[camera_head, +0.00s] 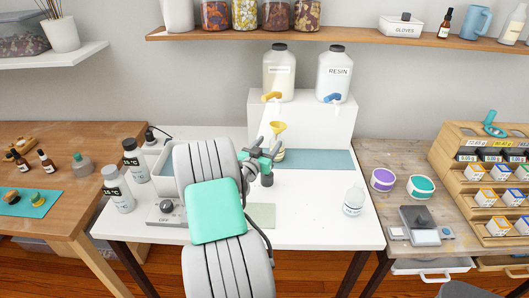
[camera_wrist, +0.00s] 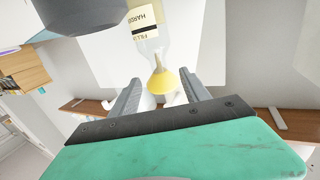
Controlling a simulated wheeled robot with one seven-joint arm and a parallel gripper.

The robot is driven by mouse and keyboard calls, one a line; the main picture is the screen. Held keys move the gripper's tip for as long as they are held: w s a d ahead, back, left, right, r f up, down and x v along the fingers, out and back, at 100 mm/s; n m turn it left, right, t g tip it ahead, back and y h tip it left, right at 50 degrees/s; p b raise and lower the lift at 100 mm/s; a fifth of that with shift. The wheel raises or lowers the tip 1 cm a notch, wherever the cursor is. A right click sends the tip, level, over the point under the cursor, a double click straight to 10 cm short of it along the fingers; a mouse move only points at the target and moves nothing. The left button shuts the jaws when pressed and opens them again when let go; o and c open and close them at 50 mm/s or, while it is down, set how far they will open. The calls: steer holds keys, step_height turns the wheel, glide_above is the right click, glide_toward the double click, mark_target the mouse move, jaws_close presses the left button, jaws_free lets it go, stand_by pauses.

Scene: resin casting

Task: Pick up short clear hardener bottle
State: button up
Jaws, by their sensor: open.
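A short clear bottle with a yellow funnel (camera_head: 278,127) in its mouth stands on the white table in front of the white stand; my gripper (camera_head: 262,152) partly hides it. In the wrist view, this bottle (camera_wrist: 149,48) shows upside down, its label starting "HARD". The funnel (camera_wrist: 162,80) lies between the fingers of my gripper (camera_wrist: 161,90) in the picture, with gaps on both sides. My gripper is open and empty. Another small clear bottle (camera_head: 354,201) stands upright at the table's right front; its label is too small to read.
The white stand (camera_head: 320,118) carries two large tapped jugs, one marked RESIN (camera_head: 334,74). Two grey bottles (camera_head: 118,189) are at the left. The table's right front (camera_head: 310,220) is mostly clear.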

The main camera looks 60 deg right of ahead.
mark_target(276, 135)
steer(key=d+p, duration=0.1)
steer(key=d, duration=0.3)
steer(key=d+p, duration=0.1)
steer(key=d, duration=0.3)
steer(key=shift+w+f+p, duration=0.1)
steer(key=shift+w+p, duration=0.1)
steer(key=shift+p, duration=0.1)
jaws_close()
stand_by(0.9)
